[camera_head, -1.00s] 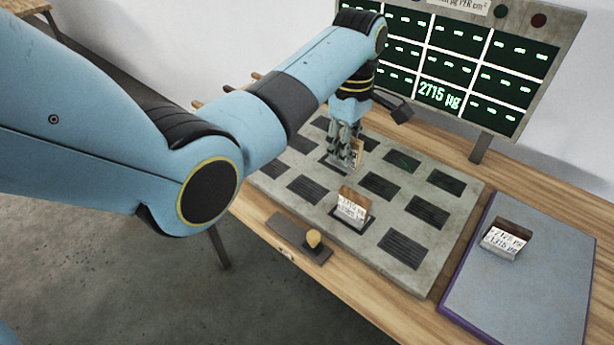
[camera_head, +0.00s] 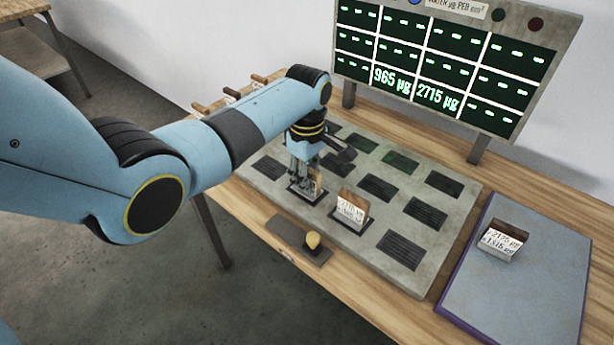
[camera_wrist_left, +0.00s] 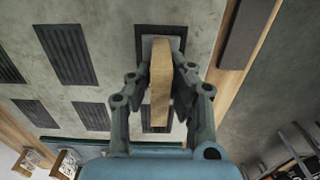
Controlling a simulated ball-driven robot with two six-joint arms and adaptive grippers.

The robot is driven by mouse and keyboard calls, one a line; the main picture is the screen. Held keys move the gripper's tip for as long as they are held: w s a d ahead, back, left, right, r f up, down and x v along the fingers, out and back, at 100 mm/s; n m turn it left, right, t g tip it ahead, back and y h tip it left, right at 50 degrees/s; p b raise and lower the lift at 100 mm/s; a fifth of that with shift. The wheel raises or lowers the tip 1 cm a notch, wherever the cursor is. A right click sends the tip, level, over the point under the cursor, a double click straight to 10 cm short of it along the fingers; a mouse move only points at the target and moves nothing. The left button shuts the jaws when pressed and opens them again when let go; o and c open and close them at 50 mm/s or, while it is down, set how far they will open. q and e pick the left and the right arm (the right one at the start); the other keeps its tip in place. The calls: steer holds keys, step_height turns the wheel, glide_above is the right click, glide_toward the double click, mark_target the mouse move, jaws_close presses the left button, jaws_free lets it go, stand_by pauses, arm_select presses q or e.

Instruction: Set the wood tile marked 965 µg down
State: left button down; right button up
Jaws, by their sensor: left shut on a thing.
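My left gripper (camera_head: 304,178) is shut on an upright wood tile (camera_head: 318,181), low over a dark slotted pad in the front row of the grey slab (camera_head: 452,190). In the left wrist view the tile (camera_wrist_left: 161,75) stands between the two fingers, over the pad. The tile's marking is hidden, but the display (camera_head: 440,70) shows 965 µg in its bottom row. I cannot tell whether the tile is touching the pad. My right gripper is not in view.
Another wood tile with a white label (camera_head: 350,208) stands on the pad to the right. Several pads are empty.

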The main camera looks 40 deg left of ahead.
arm_select(q)
steer(key=shift+f, duration=0.15)
steer(key=c, duration=1.3)
jaws_free()
steer(key=shift+o, duration=0.2)
step_height(320, 180, up, 12)
steer(key=shift+r+p, duration=0.2)
steer(key=shift+p, duration=0.35)
steer(key=shift+f, duration=0.1)
